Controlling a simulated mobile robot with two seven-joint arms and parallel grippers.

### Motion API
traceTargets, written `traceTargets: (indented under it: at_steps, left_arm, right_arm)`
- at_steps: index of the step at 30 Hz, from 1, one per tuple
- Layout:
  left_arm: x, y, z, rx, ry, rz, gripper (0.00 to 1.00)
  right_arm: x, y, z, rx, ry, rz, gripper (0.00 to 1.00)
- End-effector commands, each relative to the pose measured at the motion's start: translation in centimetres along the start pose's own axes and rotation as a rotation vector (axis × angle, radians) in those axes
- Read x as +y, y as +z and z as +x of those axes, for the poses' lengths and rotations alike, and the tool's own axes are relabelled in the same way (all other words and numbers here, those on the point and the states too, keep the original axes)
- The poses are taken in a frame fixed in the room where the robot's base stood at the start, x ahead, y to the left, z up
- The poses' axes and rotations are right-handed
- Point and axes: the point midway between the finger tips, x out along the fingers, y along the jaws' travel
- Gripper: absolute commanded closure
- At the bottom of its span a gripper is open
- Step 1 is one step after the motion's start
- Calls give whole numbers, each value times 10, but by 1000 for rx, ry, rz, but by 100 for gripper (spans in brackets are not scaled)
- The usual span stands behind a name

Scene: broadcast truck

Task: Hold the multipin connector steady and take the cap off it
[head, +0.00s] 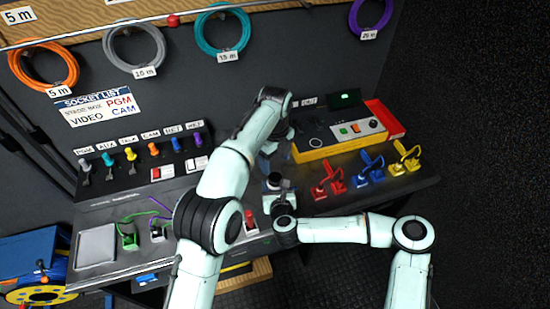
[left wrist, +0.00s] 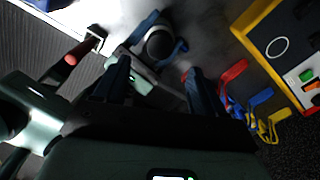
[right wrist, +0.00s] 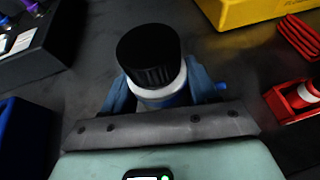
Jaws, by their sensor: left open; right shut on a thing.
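The multipin connector (right wrist: 158,96) stands upright in the right wrist view, with a white collar and a blue body below. Its ribbed black cap (right wrist: 150,52) sits on top. My right gripper (right wrist: 160,100) is shut on the connector below the cap, one blue finger on each side. In the left wrist view the cap (left wrist: 159,43) shows from above, just beyond the fingertips of my open, empty left gripper (left wrist: 156,75). In the head view the capped connector (head: 273,182) is at the middle of the bench; the left gripper's fingers are mostly hidden behind its arm.
Red (head: 328,180), blue (head: 369,169) and yellow (head: 405,159) cable holders stand to the right. A yellow-edged control panel (head: 345,135) is behind them. A red-topped piece (head: 250,220) stands close on the left. A grey tray (head: 95,246) lies at the far left.

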Motion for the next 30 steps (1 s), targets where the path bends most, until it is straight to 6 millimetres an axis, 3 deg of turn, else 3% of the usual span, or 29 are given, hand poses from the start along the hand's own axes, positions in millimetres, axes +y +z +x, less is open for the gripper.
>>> traceTargets:
  at_steps: [5,18,30]
  left_arm:
    - [0,0,8,1,2,53,30]
    - [0,0,70,0,3,52,30]
    - [0,0,80,0,0,51,30]
  right_arm:
    - [0,0,0,-1,0,0,100]
    - [0,1,0,-1,0,0,100]
    - [0,1,0,-1,0,0,100]
